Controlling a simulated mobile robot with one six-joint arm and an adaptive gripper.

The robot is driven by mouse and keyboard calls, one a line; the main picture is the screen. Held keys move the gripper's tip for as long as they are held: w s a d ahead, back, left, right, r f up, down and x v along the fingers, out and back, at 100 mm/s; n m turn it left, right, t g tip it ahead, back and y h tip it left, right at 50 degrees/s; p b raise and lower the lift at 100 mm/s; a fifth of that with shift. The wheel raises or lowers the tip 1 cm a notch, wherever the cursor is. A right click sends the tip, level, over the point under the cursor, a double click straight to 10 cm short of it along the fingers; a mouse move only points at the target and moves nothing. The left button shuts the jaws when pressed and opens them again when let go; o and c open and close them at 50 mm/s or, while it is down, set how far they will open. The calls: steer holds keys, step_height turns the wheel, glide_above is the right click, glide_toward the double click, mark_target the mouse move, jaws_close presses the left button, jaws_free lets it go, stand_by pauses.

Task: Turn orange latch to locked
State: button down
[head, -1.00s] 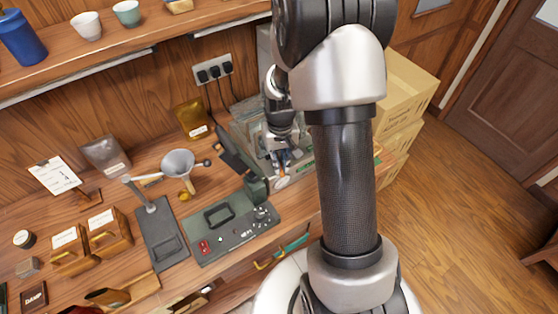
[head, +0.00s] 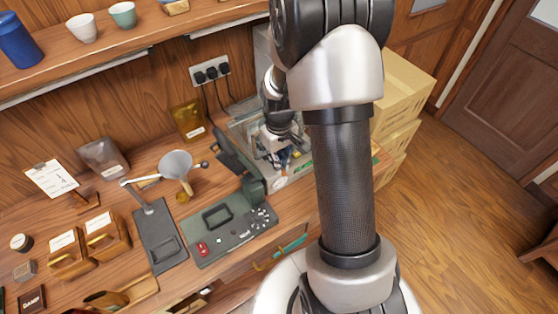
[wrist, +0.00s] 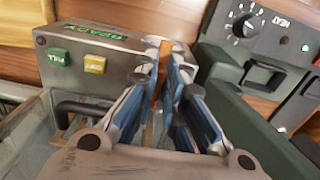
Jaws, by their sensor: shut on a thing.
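The orange latch (wrist: 163,53) shows in the wrist view as a narrow orange strip between my fingertips, at the front edge of a grey machine (wrist: 118,62). My gripper (wrist: 166,48) has blue-padded fingers and is shut on the latch. The fingers hide most of the latch, so its exact angle cannot be told. The machine carries a green label, a green button and a yellow button.
A green-grey control panel (head: 230,222) with a dial and switches lies just left of the machine. A funnel (head: 176,165) and a dark stand (head: 160,238) are further left. Cardboard boxes (head: 400,95) stand behind my arm at the right.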

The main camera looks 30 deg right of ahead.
steer(key=c, duration=1.7)
jaws_free()
steer(key=shift+r, duration=0.1)
step_height(320, 180, up, 12)
steer(key=shift+f, duration=0.1)
